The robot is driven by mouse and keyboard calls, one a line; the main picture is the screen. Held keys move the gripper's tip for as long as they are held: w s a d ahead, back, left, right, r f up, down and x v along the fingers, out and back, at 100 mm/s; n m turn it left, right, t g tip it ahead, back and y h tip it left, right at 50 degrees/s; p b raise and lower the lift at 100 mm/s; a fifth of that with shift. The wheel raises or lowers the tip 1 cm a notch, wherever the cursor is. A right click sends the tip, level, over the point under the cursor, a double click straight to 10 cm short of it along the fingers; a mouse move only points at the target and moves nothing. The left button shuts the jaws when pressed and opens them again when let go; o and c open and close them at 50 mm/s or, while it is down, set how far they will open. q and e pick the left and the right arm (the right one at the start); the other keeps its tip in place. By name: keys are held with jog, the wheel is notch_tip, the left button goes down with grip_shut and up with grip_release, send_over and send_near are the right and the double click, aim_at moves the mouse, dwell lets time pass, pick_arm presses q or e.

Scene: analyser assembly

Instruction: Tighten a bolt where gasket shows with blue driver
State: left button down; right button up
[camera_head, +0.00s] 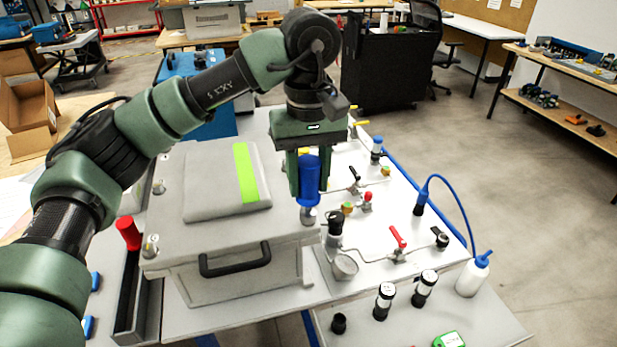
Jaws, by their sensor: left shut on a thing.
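My left gripper (309,190) points down and is shut on the blue driver (308,172), held upright. The driver is over the right front corner of the grey analyser box (240,285). Its lower end meets or hides the bolt (307,216) there; I cannot tell whether it is seated. The lid (205,190) has a bright green stripe (246,172) and a black front handle (235,262). Other bolts show at the left front corner (151,246) and along the left edge (159,187). I cannot make out a gasket at this size. My right gripper is not in view.
A red-handled driver (128,233) stands in a black rack (131,310) left of the box. Right of the box is a white panel (375,225) with valves and fittings. A white squeeze bottle (473,275) and black-and-white cylinders (384,301) stand at the right front.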

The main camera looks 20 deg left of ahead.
aim_at(308, 161)
pick_arm(q)
jog(key=shift+s+r+p, duration=0.1)
jog(key=shift+r+p, duration=0.5)
jog(key=shift+r, duration=0.65)
jog(key=shift+r+p, duration=1.2)
jog(key=shift+r, duration=0.4)
